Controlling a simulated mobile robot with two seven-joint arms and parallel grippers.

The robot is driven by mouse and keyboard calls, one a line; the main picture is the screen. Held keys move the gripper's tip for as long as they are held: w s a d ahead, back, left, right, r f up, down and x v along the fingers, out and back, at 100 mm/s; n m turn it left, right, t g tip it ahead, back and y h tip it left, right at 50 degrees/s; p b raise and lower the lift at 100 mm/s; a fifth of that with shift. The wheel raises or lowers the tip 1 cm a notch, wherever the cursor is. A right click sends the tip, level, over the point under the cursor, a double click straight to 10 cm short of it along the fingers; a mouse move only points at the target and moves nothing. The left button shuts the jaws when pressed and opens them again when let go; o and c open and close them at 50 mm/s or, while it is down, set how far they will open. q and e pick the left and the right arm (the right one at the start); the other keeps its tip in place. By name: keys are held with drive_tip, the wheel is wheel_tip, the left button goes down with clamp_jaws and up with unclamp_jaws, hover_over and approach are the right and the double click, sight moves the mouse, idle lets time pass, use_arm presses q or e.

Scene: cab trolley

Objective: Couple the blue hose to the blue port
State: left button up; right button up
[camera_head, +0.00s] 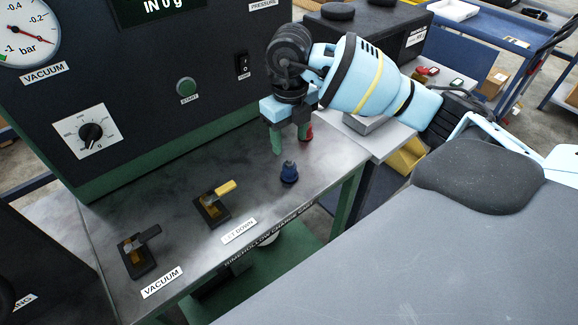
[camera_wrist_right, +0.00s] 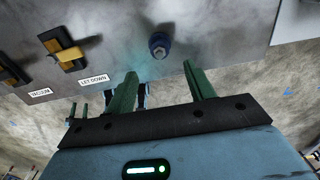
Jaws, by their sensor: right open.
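A blue fitting, which looks like the blue port (camera_head: 289,172), stands upright on the grey metal worktop, near its right end. It also shows in the right wrist view (camera_wrist_right: 159,46), as a blue ring with a grey centre, beyond the fingertips. My right gripper (camera_head: 290,145) has green fingers pointing down above the worktop, a little behind the blue port and apart from it. Its fingers are spread with nothing between them in the right wrist view (camera_wrist_right: 158,76). I cannot make out a blue hose in either view.
A red fitting (camera_head: 307,133) is partly hidden beside the right gripper. A yellow-handled valve (camera_head: 216,201) and a black-handled valve (camera_head: 139,249) stand to the left. The dark gauge panel (camera_head: 150,100) rises behind. Worktop between the valves and the blue port is clear.

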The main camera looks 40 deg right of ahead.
sight(289, 160)
wheel_tip(289, 160, down, 9)
drive_tip(key=b, duration=0.4)
use_arm(q)
drive_tip(key=shift+g, duration=0.3)
drive_tip(key=f, duration=0.1)
drive_tip(key=s+f, duration=0.1)
drive_tip(key=f, duration=0.2)
drive_tip(key=shift+s+d+f, duration=0.15)
drive_tip(key=shift+s+f, duration=0.15)
drive_tip(key=shift+s, duration=0.05)
drive_tip(key=shift+s, duration=0.25)
drive_tip(key=shift+w+r, duration=0.2)
drive_tip(key=shift+w+r+p, duration=0.1)
drive_tip(key=shift+w+p, duration=0.1)
drive_tip(key=shift+p, duration=0.1)
use_arm(e)
clamp_jaws()
use_arm(q)
drive_tip(key=shift+s, duration=0.15)
use_arm(e)
drive_tip(key=shift+r, duration=0.15)
